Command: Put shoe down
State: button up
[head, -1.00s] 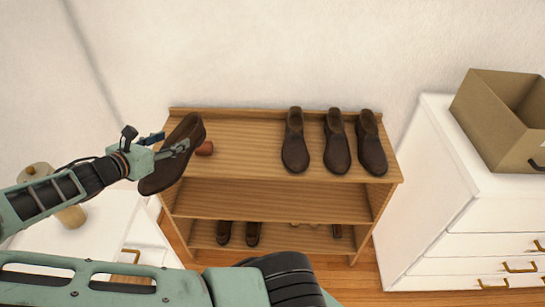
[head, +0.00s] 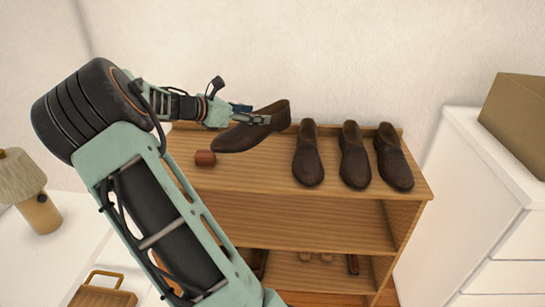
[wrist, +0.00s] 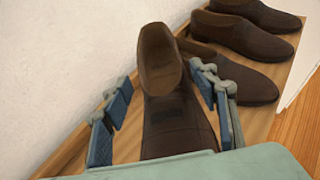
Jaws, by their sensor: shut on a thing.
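My gripper (head: 262,119) is shut on a dark brown shoe (head: 240,137) at the left part of the shelf top. In the wrist view the same shoe (wrist: 172,120) lies between the two blue-padded fingers (wrist: 170,110), its opening pointing away from me. The shoe is over the wooden shelf's top (head: 270,178); I cannot tell whether its sole touches the board. Several similar brown shoes stand in a row to its right, the nearest one (head: 308,155) close to the held shoe's heel.
A white dresser (head: 480,200) with a cardboard box (head: 517,120) stands at right. A lamp (head: 38,205) and a wooden item (head: 103,297) are on a white surface at left.

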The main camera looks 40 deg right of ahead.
notch_tip(320, 180, down, 9)
jog(key=shift+f+b, duration=0.15)
jog(key=shift+b, duration=1.05)
jog(key=shift+f, duration=0.15)
jog(key=o, duration=1.5)
jog(key=shift+c, duration=0.2)
